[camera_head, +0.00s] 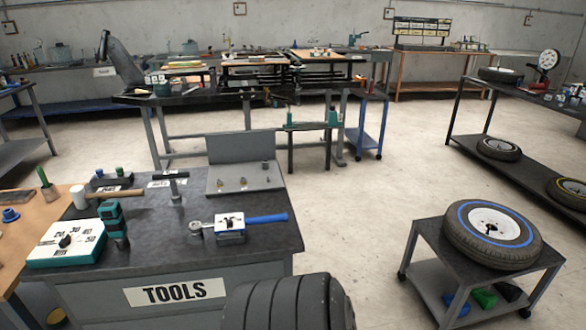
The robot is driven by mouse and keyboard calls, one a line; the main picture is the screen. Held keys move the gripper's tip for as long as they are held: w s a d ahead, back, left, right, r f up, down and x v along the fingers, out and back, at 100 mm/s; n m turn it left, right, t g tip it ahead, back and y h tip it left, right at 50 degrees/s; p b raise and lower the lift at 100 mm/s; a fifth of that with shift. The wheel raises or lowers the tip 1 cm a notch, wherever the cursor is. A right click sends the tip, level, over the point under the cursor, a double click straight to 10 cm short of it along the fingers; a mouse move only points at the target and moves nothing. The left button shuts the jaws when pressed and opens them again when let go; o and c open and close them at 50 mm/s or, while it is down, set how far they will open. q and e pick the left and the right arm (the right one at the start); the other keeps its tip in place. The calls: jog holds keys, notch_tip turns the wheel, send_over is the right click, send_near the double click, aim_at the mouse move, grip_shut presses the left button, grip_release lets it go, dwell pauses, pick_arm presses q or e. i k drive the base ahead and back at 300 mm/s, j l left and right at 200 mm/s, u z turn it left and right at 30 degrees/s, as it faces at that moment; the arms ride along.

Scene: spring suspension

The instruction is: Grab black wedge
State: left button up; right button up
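A small black wedge-like block (508,291) lies on the lower shelf of the small grey cart (425,232) at the lower right. It is at the right end of a row, with a green block (484,298) and a blue block (456,304) to its left. The cart's top and the tyre on it are above these blocks. The black block is small and dark, so its exact shape is hard to tell. Neither of my grippers shows in the head view.
A blue-ringed tyre (453,237) lies on the cart's top. The tools table (200,262) stands at left, with black tyre-like rings (290,305) at its front right corner. Bare floor (365,210) lies between table and cart. A long dark rack (470,130) stands at right.

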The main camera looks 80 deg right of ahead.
aim_at(512, 292)
jog(key=z, duration=4.3)
jog(key=i+l+u, duration=0.6)
jog(key=u, duration=0.25)
